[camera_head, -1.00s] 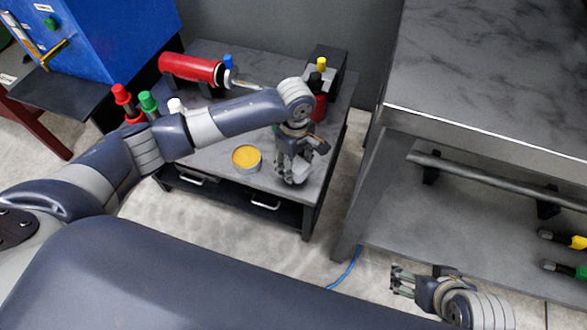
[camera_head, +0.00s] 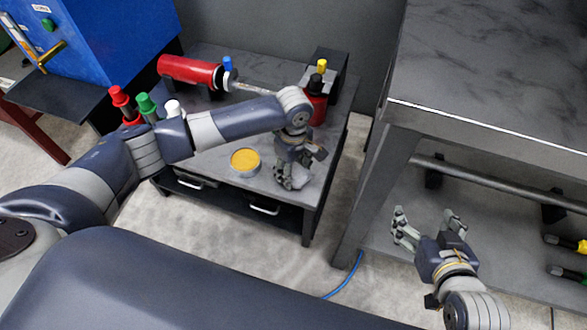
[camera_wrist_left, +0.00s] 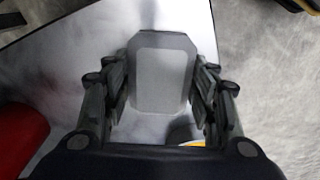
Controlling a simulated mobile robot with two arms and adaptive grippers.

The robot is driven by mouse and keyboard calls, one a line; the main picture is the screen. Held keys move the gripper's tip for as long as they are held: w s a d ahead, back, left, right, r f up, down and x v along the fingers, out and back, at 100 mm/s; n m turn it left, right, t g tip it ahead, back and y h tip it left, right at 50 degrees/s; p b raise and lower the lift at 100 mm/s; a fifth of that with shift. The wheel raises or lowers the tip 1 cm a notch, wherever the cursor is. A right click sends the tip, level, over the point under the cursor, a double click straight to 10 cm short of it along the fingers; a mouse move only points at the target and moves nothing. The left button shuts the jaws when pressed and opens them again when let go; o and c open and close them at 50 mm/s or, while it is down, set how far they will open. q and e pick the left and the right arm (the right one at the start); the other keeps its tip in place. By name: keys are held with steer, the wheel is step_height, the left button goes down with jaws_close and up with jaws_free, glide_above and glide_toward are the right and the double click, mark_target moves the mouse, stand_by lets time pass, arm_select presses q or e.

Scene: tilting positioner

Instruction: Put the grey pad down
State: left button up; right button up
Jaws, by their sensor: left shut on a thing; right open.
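The grey pad (camera_wrist_left: 161,78) shows in the left wrist view as a rounded grey plate with a lighter middle, between the fingers of my left gripper (camera_wrist_left: 160,98). My left gripper is shut on it. In the head view my left gripper (camera_head: 288,180) is low over the right front part of the small workbench (camera_head: 225,168), right of the yellow tin; the pad is hard to make out there. I cannot tell whether the pad touches the bench top. My right gripper (camera_head: 430,226) is open and empty, in front of the large table's lower shelf.
A tin with yellow contents (camera_head: 245,161) stands just left of my left gripper. A red cylinder (camera_head: 190,70) lies at the back of the bench and a red bottle with a yellow cap (camera_head: 318,95) stands behind. The large grey table (camera_head: 490,70) is at right.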

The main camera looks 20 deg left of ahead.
steer(key=shift+s, duration=0.1)
arm_select(q)
steer(key=o, duration=1.2)
steer(key=shift+f, duration=0.1)
arm_select(e)
steer(key=shift+s+d+f+g, duration=0.15)
steer(key=shift+s+f+g, duration=0.05)
steer(key=shift+f+g, duration=0.1)
